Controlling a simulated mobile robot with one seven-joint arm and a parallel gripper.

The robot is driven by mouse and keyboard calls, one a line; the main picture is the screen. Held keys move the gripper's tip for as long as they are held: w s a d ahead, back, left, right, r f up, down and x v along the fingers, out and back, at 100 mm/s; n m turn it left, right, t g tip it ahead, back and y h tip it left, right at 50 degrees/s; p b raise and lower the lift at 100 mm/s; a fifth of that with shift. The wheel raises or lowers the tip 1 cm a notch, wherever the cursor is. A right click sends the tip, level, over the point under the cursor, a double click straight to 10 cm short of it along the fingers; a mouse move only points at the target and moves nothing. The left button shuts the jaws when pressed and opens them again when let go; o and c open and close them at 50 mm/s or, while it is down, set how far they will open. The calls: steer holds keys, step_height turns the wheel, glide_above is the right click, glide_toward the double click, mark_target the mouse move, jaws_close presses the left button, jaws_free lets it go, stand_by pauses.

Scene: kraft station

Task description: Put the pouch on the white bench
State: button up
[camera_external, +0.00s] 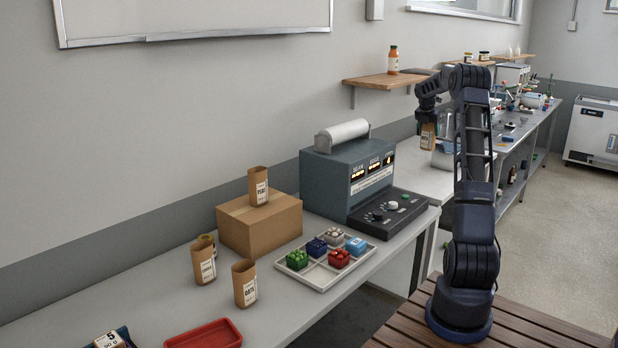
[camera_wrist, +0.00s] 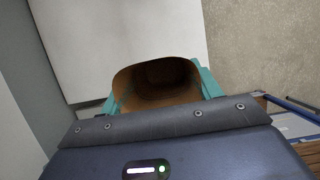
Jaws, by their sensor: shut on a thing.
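My gripper (camera_external: 428,118) is shut on a brown paper pouch (camera_external: 427,137), which hangs upright below it. In the wrist view the pouch (camera_wrist: 158,84) shows its open, dark mouth between my teal fingers. The white bench (camera_external: 424,178) lies behind the grey machine, below the held pouch in the external view. In the wrist view its plain white top (camera_wrist: 120,42) fills the upper left. The pouch appears above the bench and apart from it; the exact height is hard to tell.
A grey machine (camera_external: 352,172) stands at the near counter's far end. A cardboard box (camera_external: 262,228), other pouches (camera_external: 244,284) and a divided tray (camera_external: 318,279) occupy the near counter. The bench top seen at the wrist looks clear.

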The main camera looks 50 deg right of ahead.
mark_target(427, 142)
step_height(427, 142, down, 19)
steer(key=shift+f, duration=0.2)
stand_by(0.4)
steer(key=shift+f, duration=0.15)
steer(key=o, duration=1.2)
steer(key=v, duration=1.2)
steer(key=shift+a, duration=0.15)
